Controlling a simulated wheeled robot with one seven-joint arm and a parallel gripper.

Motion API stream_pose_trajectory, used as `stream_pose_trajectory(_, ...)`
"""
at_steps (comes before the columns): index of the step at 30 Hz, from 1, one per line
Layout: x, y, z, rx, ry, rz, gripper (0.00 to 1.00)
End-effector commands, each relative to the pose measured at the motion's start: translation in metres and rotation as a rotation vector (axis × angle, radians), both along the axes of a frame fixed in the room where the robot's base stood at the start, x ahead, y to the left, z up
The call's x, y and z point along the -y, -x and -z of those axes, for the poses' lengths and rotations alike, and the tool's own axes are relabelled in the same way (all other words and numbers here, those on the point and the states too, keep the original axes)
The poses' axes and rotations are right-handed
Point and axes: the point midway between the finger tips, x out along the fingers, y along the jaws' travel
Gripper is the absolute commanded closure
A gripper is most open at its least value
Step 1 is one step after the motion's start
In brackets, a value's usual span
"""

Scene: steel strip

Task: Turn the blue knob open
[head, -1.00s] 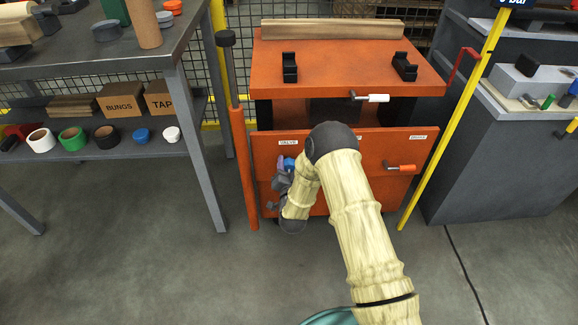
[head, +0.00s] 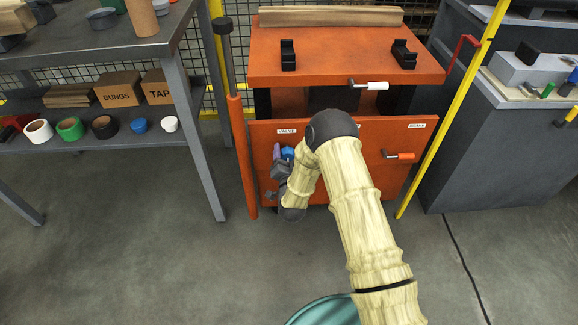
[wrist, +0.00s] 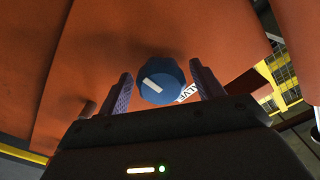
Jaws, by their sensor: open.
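The blue knob (wrist: 162,82) is on the orange panel (wrist: 110,50), and a white mark runs slantwise on its face. In the wrist view it sits between the two fingers of my gripper (wrist: 160,92), which is open, with a gap on both sides. I cannot tell how deep the fingertips reach around it. In the head view the blue knob (head: 287,153) shows just below the "VALVE" label (head: 287,131), with my gripper (head: 281,155) beside it. My arm covers the middle of the panel.
A lever with an orange grip (head: 404,156) is at the panel's right, and a white-handled lever (head: 376,86) is above. An orange post (head: 241,150) stands close left of my gripper. A yellow pole (head: 440,140) stands right. A shelf table (head: 190,130) is at left.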

Motion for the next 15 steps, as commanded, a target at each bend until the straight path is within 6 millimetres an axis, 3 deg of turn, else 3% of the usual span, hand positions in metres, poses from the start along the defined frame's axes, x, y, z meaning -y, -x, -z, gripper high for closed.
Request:
stream_pose_trajectory(5,0.001,0.018,-0.001,-0.005,0.001,-0.002,0.34)
stream_pose_trajectory(15,0.010,0.083,-0.001,-0.007,0.002,-0.002,0.34)
